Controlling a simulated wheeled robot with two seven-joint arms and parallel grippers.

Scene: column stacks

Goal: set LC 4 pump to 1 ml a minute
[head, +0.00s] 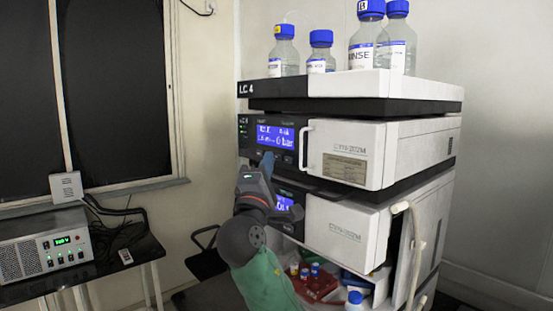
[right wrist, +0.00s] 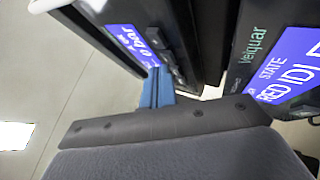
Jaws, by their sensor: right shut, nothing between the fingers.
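The column stack labelled LC 4 (head: 247,90) stands right of centre. Its upper module, the pump (head: 350,155), has a lit blue screen (head: 270,134) that reads 0 bar; the smaller text is too blurred to read. My right gripper (head: 268,161) is shut and empty, with its blue fingertips just below that screen. In the right wrist view the shut blue fingers (right wrist: 157,88) point at the row of dark buttons (right wrist: 167,48) beside the pump screen (right wrist: 133,42). I cannot tell whether they touch a button. My left gripper is not in view.
Several blue-capped bottles (head: 367,37) stand on top of the stack. A lower module (head: 347,230) has its own screen, which also shows in the right wrist view (right wrist: 288,65). A handle (head: 304,146) sticks out right of the pump screen. A bench instrument (head: 45,248) stands at the left.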

